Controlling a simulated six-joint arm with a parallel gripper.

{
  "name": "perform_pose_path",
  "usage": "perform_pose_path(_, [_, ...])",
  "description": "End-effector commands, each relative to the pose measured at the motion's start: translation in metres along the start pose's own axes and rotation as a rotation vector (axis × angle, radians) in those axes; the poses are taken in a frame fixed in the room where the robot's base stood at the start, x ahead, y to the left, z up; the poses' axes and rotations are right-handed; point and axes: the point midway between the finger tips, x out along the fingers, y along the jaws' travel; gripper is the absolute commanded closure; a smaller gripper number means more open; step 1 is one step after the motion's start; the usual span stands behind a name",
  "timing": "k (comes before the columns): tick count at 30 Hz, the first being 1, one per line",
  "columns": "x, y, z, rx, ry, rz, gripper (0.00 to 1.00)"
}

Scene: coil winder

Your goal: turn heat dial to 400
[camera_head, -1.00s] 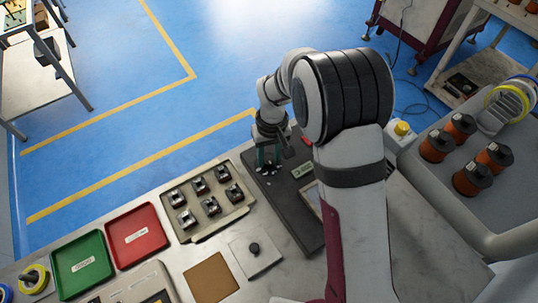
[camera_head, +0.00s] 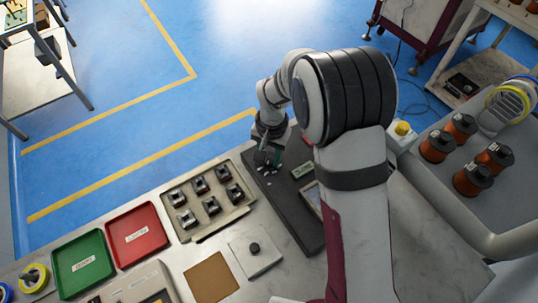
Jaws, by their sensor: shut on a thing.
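My gripper (camera_head: 270,160) is at the far end of a dark control panel (camera_head: 292,212), pointing down at its surface. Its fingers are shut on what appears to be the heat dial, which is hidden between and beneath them. Small light marks (camera_head: 268,181) show on the panel just in front of the fingers. The dial's pointer and the number 400 cannot be read. A small green display (camera_head: 303,170) sits right of the gripper, its reading too small to tell. A screen (camera_head: 312,198) on the panel is partly covered by my arm.
A tray of several small dark parts (camera_head: 208,198), a red tray (camera_head: 137,232), a green tray (camera_head: 83,262), a brown mat (camera_head: 211,278) and a white plate with a black knob (camera_head: 254,248) lie left. Copper coils (camera_head: 473,178) and a yellow button (camera_head: 402,128) stand right.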

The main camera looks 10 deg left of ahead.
Motion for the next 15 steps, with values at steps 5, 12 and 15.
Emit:
perform_pose_path(5, [-0.0004, -0.0003, 0.0004, 0.032, 0.001, 0.000, 1.00])
perform_pose_path(12, [-0.0004, -0.0003, 0.0003, 0.042, 0.002, 0.000, 1.00])
perform_pose_path(15, [-0.0004, -0.0003, 0.0003, 0.042, 0.002, 0.000, 1.00])
